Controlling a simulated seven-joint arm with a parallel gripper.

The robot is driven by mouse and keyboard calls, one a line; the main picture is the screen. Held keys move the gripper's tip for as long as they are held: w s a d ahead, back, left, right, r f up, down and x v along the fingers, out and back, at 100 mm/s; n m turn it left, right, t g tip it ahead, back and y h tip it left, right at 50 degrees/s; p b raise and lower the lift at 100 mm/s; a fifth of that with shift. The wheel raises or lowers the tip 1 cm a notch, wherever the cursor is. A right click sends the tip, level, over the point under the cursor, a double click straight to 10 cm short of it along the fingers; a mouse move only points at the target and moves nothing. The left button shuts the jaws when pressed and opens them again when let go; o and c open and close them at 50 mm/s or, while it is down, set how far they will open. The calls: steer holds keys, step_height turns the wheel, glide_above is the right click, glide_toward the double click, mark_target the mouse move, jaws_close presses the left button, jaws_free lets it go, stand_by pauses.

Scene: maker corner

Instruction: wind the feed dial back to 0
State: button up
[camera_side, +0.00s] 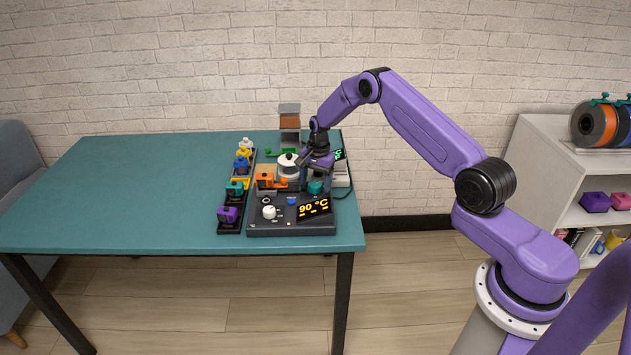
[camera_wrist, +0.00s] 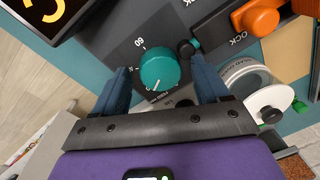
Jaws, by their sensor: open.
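The teal round dial (camera_wrist: 160,68) sits on the dark panel, with a scale around it on which 60 is readable. Its white pointer mark is on the lower side in the wrist view. The rest of the scale and the lettering below it are partly hidden. The dial also shows below my gripper in the side view (camera_side: 315,188). My gripper (camera_wrist: 163,78) is open, with one blue finger at each side of the dial and gaps visible between. In the side view my gripper (camera_side: 318,163) is over the machine's right part.
The display (camera_side: 314,208) reads 90 °C, with a white knob (camera_side: 269,212) left of it. An orange latch (camera_wrist: 262,18) by a LOCK label and a white round part (camera_wrist: 268,102) are close by. A black rack (camera_side: 230,226) of coloured pieces stands left. The table's left is clear.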

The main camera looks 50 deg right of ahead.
steer(key=c, duration=1.1)
steer(key=shift+o, duration=0.3)
steer(key=shift+n, duration=0.4)
steer(key=n, duration=0.5)
steer(key=shift+n, duration=0.3)
steer(key=n, duration=0.5)
steer(key=shift+w+d+g+y, duration=0.1)
steer(key=shift+g+y, duration=0.2)
steer(key=shift+n, duration=0.4)
steer(key=o, duration=1)
steer(key=shift+o, duration=0.2)
